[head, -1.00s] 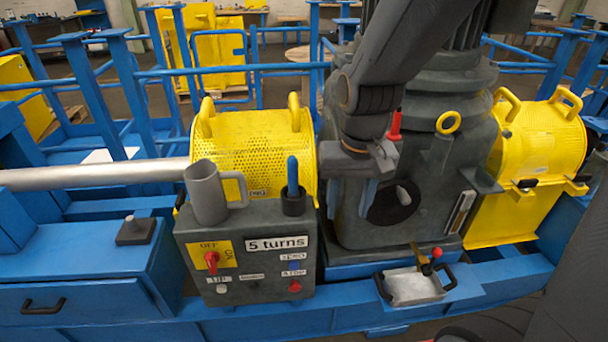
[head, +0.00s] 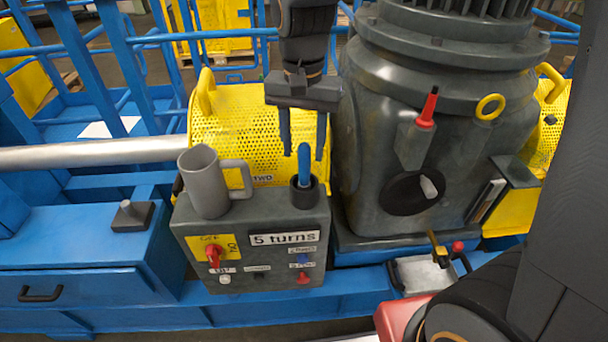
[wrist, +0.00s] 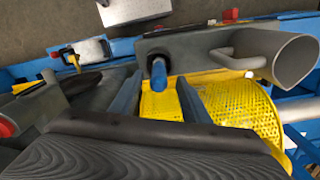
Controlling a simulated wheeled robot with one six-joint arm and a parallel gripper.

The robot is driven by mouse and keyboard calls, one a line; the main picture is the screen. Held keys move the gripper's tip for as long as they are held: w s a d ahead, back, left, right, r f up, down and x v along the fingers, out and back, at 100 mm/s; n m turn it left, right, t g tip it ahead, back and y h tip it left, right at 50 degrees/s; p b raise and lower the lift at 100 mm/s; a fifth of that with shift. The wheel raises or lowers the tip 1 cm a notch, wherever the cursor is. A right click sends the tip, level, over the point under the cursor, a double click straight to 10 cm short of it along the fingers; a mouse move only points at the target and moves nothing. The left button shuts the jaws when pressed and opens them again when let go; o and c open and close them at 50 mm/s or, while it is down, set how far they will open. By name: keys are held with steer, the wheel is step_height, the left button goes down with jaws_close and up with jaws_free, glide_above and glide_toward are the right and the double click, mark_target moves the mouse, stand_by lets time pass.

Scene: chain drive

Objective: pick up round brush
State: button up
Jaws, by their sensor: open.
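The round brush (head: 304,164) has a blue handle and stands upright in a short dark cup (head: 304,192) on top of the grey control box. Its lower part is hidden in the cup. My gripper (head: 304,152) points down just behind the brush in the head view, its two fingers apart with the blue handle showing between them. In the wrist view the brush (wrist: 158,74) stands beyond the fingertips of my gripper (wrist: 160,92), roughly between them. I cannot tell the exact distance. My gripper is open and empty.
A grey mug (head: 205,184) stands left of the cup on the control box (head: 252,242). A yellow perforated guard (head: 232,122) lies behind, and the large grey motor housing (head: 430,130) with a red-handled tool (head: 428,106) rises close to the right.

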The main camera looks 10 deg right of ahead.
mark_target(304, 161)
steer(key=shift+d+f+p, duration=0.1)
steer(key=shift+f+p, duration=0.45)
steer(key=shift+f, duration=1.7)
jaws_close()
